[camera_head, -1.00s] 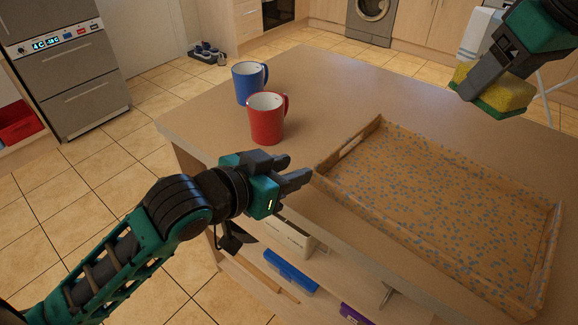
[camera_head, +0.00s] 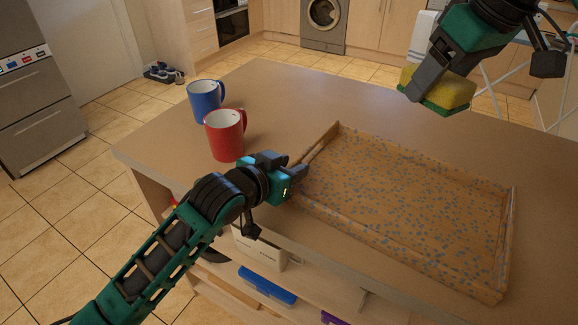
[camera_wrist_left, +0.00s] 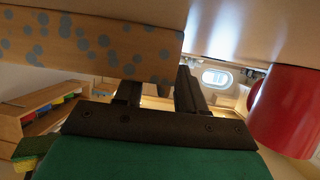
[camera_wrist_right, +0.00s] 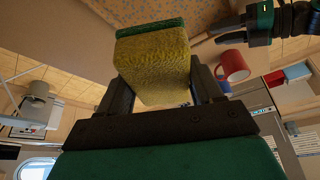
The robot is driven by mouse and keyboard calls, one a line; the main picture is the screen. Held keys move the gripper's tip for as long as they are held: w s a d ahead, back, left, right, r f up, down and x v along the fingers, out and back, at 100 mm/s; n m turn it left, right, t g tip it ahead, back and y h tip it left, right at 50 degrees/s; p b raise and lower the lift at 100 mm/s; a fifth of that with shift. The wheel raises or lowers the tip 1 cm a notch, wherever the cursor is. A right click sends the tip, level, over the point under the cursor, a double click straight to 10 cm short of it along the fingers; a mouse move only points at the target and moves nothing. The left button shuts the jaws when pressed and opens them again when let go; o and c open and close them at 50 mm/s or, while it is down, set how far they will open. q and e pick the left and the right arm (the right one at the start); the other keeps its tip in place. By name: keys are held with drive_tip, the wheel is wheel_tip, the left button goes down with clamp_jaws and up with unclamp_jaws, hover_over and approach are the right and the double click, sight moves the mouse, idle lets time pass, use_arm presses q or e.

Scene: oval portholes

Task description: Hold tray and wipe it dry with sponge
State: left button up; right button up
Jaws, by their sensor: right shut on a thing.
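The tray (camera_head: 400,205), tan with blue-grey speckles and low walls, lies flat on the counter. My left gripper (camera_head: 297,175) is at its near-left corner, fingers apart. In the left wrist view the tray's wall (camera_wrist_left: 90,45) hides one fingertip, while the other finger runs beside the wall's end; I cannot tell whether they touch it. My right gripper (camera_head: 425,88) is shut on the sponge (camera_head: 452,92), yellow with a green layer facing down. The right wrist view shows the sponge (camera_wrist_right: 155,62) between both fingers.
A red mug (camera_head: 225,136) and a blue mug (camera_head: 204,101) stand on the counter (camera_head: 290,100) left of the tray, the red one near my left gripper. The counter behind the tray is clear. Open shelves with a blue box (camera_head: 267,284) lie below the front edge.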

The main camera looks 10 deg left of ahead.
use_arm(q)
clamp_jaws()
idle(0.4)
use_arm(e)
drive_tip(key=shift+f, duration=0.1)
drive_tip(key=n, duration=0.2)
hover_over(389, 191)
drive_tip(key=s+d, duration=0.1)
wheel_tip(389, 191, down, 10)
drive_tip(key=shift+s+d+f, duration=0.1)
drive_tip(key=shift+f, duration=2.4)
drive_tip(key=shift+d+f, duration=0.1)
drive_tip(key=shift+f, duration=2.4)
